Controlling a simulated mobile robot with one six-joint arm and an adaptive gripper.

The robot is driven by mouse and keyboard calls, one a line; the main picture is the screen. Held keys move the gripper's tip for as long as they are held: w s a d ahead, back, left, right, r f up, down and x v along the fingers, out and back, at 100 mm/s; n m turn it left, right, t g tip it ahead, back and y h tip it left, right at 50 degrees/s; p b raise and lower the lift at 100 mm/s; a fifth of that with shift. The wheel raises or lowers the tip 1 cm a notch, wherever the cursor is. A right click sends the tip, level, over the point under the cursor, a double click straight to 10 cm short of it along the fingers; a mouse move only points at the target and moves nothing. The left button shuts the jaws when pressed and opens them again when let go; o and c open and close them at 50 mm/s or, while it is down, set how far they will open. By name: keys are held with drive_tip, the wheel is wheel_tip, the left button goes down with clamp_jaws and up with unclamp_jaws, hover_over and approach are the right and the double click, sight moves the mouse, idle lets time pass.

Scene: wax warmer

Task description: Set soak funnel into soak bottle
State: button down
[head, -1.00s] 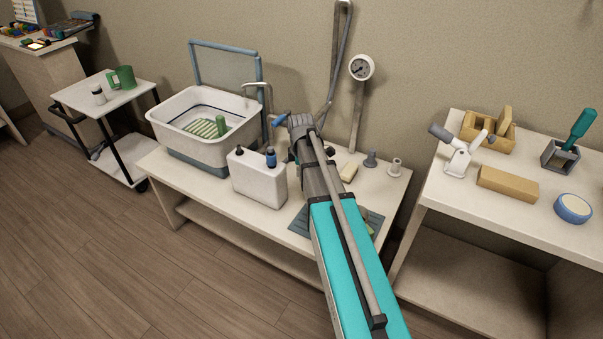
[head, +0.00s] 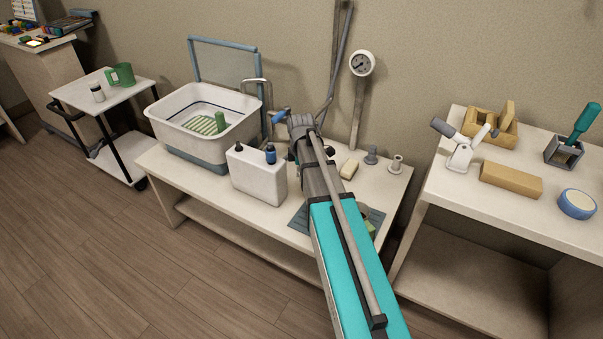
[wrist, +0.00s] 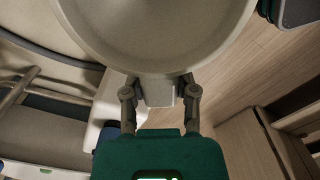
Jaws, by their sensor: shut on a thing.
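My gripper (wrist: 160,82) is shut on a grey-white tab of a wide, round, pale piece, which looks like the soak funnel (wrist: 155,45). The funnel fills the top of the wrist view, and its lower end is out of sight. In the head view my arm hides the gripper and funnel. A white canister (head: 256,177) with a black cap and a blue cap stands on the low bench, just left of my arm's end. I cannot tell for sure whether it is the soak bottle. The funnel is not seen seated in anything.
A white basin (head: 185,132) with a green ribbed insert stands left on the bench (head: 235,219). A gauge (head: 362,63) on a post rises behind. A second table (head: 520,217) stands right.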

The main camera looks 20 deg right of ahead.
drive_tip(key=shift+f+b, duration=0.65)
drive_tip(key=shift+f, duration=0.05)
idle(0.5)
drive_tip(key=shift+c, duration=1.5)
unclamp_jaws()
drive_tip(key=shift+o, duration=1.3)
drive_tip(key=shift+r+p, duration=2.3)
